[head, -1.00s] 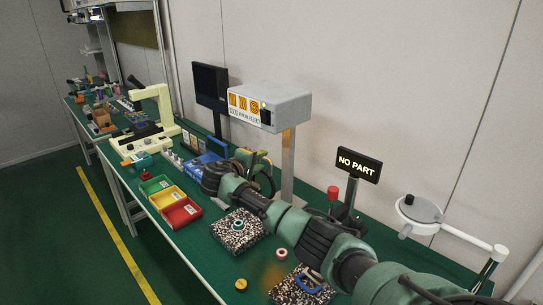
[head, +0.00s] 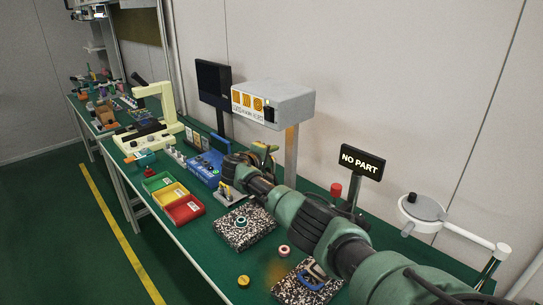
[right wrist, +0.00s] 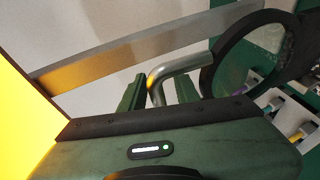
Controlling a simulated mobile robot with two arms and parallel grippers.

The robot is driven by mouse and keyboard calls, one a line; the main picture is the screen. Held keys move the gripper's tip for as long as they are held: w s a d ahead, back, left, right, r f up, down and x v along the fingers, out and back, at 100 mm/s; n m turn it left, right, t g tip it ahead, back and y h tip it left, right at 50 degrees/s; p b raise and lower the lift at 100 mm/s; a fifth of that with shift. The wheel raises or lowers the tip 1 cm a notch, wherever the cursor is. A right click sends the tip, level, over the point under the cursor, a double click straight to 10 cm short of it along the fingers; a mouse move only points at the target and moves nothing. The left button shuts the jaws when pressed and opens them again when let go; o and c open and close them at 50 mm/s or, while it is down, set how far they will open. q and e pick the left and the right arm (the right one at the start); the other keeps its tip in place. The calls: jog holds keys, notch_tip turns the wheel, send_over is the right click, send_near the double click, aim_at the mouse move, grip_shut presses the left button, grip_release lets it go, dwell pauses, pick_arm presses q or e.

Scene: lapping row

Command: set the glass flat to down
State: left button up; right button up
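The glass flat (right wrist: 208,75) shows in the right wrist view as a dark ring at the upper right, edge partly cut off, with a bent metal rod handle (right wrist: 178,68). The ring stands tilted and looks see-through. My right gripper (right wrist: 155,92) has its green fingers on both sides of the rod, and they look shut on it. In the head view my right gripper (head: 264,150) is below the grey lamp box (head: 274,103), beside its post. The flat is mostly hidden there by my arm. My left gripper is out of view.
A blue device (head: 207,168) stands just left of my right wrist, with red, yellow and green bins (head: 184,210) in front. Speckled plates (head: 244,238) lie nearer. A "NO PART" sign (head: 361,161) stands behind my forearm.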

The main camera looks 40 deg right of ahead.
grip_shut()
jog(key=shift+f, duration=0.1)
dwell(1.1)
